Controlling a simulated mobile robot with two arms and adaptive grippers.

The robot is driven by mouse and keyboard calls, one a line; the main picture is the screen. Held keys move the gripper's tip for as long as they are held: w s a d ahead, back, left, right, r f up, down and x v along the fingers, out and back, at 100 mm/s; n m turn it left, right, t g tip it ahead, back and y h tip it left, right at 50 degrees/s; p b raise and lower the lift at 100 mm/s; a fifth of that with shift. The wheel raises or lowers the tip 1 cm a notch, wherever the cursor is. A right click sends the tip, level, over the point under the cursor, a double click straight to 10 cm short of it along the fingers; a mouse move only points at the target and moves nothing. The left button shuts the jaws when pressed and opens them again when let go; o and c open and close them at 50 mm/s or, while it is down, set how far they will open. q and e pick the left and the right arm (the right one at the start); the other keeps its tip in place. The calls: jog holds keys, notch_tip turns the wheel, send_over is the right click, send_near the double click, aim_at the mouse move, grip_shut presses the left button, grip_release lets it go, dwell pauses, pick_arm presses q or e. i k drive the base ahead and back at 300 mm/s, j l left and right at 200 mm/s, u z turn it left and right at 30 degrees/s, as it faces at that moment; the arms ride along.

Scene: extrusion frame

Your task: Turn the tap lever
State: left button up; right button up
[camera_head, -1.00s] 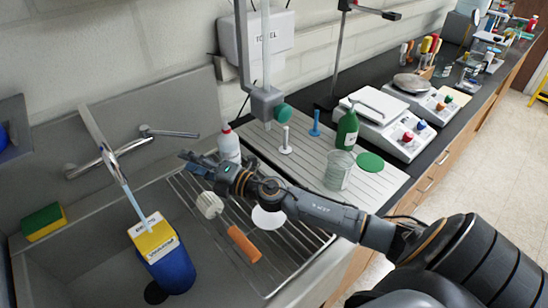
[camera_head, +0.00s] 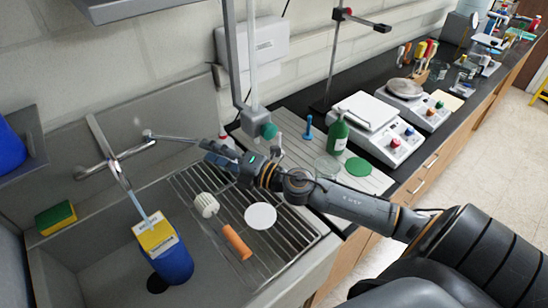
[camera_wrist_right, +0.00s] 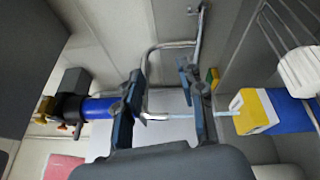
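The chrome tap (camera_head: 113,163) is on the sink's back wall. Its spout points down and a pale stream runs into a blue container with a yellow label (camera_head: 168,252). The slim tap lever (camera_head: 172,138) reaches right from the tap, its end close to my right gripper (camera_head: 207,150). In the right wrist view my right gripper (camera_wrist_right: 160,100) is open, its two dark fingers well apart. Metal tap parts (camera_wrist_right: 147,80) show between and beyond them. I cannot tell whether a finger touches the lever. My left gripper is not in view.
A drying rack (camera_head: 276,232) below my right arm holds a white-headed brush (camera_head: 206,204), an orange handle (camera_head: 237,243) and a white disc (camera_head: 261,216). A sponge (camera_head: 56,217) lies on the left sink edge. A green bottle (camera_head: 338,134) and scales (camera_head: 370,111) stand right.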

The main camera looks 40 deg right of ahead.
aim_at(148, 136)
jog(key=k+l, duration=0.25)
jog(key=i+l+u, duration=0.1)
jog(key=l+u, duration=0.25)
jog(key=i+l+u, duration=0.1)
jog(key=l+u, duration=0.65)
